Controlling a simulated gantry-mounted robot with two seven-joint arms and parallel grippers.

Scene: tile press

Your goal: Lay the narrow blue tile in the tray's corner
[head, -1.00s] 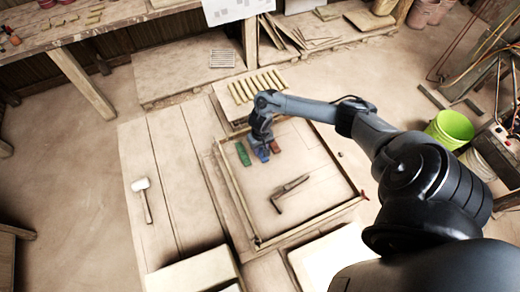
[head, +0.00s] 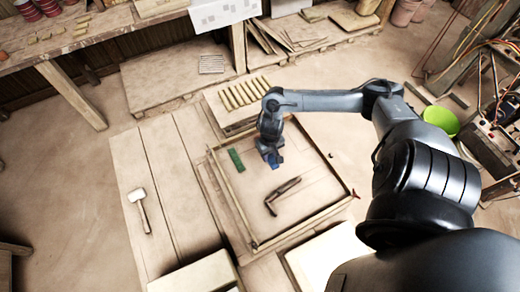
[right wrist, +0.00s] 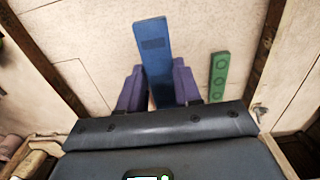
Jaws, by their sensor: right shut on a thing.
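The narrow blue tile (head: 275,161) is in the jaws of my right gripper (head: 269,149), over the far part of the wooden-framed tray (head: 232,198). In the right wrist view the long blue tile (right wrist: 153,50) stands out past the purple fingers (right wrist: 157,88), which are shut on it. I cannot tell how high it is above the tray floor. A green tile (head: 236,160) lies inside the tray near its left rim; it also shows in the right wrist view (right wrist: 219,75), apart from the blue one. My left gripper is out of view.
A dark L-shaped tool (head: 281,196) lies on the tray floor. Several yellow strips (head: 243,93) lie on a board behind the tray. A white-headed mallet (head: 139,205) lies on the planks to the left. Much of the tray's near floor is clear.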

